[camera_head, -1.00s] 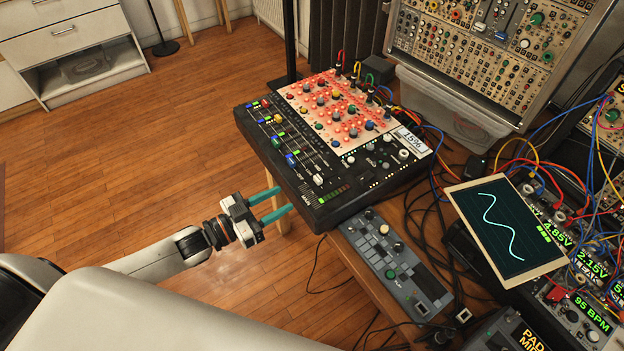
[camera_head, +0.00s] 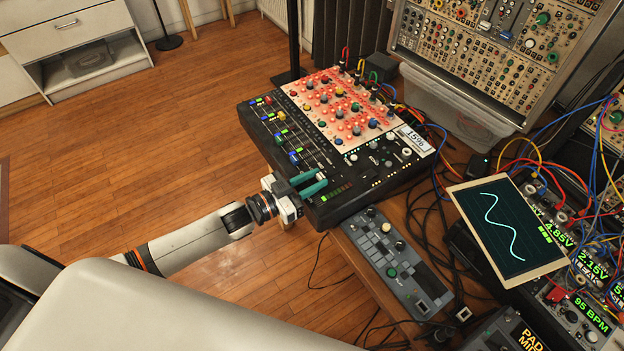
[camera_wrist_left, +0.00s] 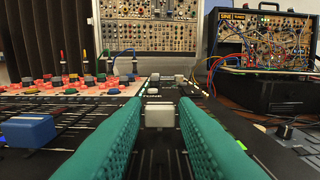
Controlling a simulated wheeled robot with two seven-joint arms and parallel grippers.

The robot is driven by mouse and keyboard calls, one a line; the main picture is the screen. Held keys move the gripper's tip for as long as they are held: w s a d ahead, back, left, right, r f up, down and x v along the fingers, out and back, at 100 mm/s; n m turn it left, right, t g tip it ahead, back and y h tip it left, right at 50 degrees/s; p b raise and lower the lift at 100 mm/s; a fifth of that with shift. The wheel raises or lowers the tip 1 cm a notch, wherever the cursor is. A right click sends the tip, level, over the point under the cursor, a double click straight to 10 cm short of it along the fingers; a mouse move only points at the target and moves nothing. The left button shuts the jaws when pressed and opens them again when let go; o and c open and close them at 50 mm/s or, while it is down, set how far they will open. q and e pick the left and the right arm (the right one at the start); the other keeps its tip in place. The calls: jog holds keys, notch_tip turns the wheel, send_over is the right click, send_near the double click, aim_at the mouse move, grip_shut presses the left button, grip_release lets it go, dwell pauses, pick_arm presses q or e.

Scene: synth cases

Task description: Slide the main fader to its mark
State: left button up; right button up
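The main fader has a white cap (camera_wrist_left: 160,114) and sits low on the right end of the fader row on the black mixer (camera_head: 350,205). My left gripper (camera_head: 319,179) reaches over the mixer's front left edge with two teal fingers. In the left wrist view its fingers (camera_wrist_left: 161,108) stand apart on either side of the white cap, with a small gap on both sides. The head view hides most of the cap behind the fingers. I cannot make out the fader's mark. My right gripper is not in view.
Other faders have blue caps, one (camera_wrist_left: 28,130) left of my fingers. A lit red knob panel (camera_head: 335,103) and patch cables lie behind. A grey controller (camera_head: 395,258) and a tablet (camera_head: 507,232) are to the right. Open floor lies left of the table.

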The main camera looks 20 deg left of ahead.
aim_at(318, 178)
pick_arm(q)
grip_shut()
jog(key=p+v, duration=0.1)
jog(key=v, duration=0.1)
jog(key=shift+s+a, duration=0.2)
jog(key=shift+s, duration=0.05)
jog(key=shift+s+a, duration=0.1)
jog(key=shift+o, duration=2.2)
grip_release()
jog(key=shift+s, duration=0.1)
jog(key=shift+s+a+f, duration=0.1)
jog(key=shift+s+a, duration=0.15)
jog(key=b+v, duration=0.1)
jog(key=v, duration=1)
